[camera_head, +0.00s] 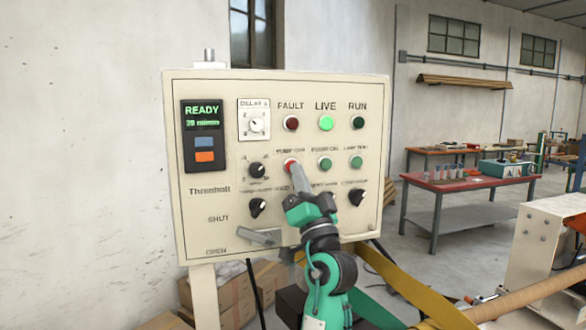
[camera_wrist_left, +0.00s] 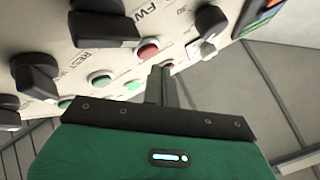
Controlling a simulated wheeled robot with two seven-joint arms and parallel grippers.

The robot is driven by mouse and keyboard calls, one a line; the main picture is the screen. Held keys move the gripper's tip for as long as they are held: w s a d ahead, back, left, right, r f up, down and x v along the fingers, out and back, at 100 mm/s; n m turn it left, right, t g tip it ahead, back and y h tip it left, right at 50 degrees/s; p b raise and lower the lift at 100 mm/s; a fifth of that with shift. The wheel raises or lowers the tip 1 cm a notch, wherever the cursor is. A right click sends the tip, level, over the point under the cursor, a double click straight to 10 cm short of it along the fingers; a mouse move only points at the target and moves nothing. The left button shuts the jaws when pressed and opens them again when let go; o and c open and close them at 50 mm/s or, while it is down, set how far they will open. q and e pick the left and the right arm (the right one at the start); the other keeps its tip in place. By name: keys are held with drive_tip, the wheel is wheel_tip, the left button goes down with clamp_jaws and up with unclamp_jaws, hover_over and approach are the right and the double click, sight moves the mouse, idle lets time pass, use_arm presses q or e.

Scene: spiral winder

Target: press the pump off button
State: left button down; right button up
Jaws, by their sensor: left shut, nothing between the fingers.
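The control panel (camera_head: 230,120) is a cream box with labelled lamps, buttons and knobs. The red pump off button (camera_head: 290,164) is in its second row, left of two green buttons. My left gripper (camera_head: 297,172) is shut and empty, its fingertips partly over the button's lower right edge in the head view. In the left wrist view the red button (camera_wrist_left: 148,51) shows just left of and above the fingertips (camera_wrist_left: 160,70), uncovered. I cannot tell whether the fingertips touch it. My right gripper is in neither view.
Green buttons (camera_head: 325,164) and a black knob (camera_head: 258,170) flank the pump off button. A red FAULT lamp (camera_head: 291,123) is above it. A grey lever (camera_head: 258,237) sits at the panel's lower edge. A red-topped table (camera_head: 450,183) stands farther back right.

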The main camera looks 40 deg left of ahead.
use_arm(q)
drive_tip(key=d, duration=0.1)
drive_tip(key=s+d, duration=0.1)
drive_tip(key=d, duration=0.1)
drive_tip(key=s+d+b, duration=0.1)
drive_tip(key=shift+s+d, duration=0.15)
drive_tip(key=shift+d, duration=0.05)
idle(0.3)
idle(0.5)
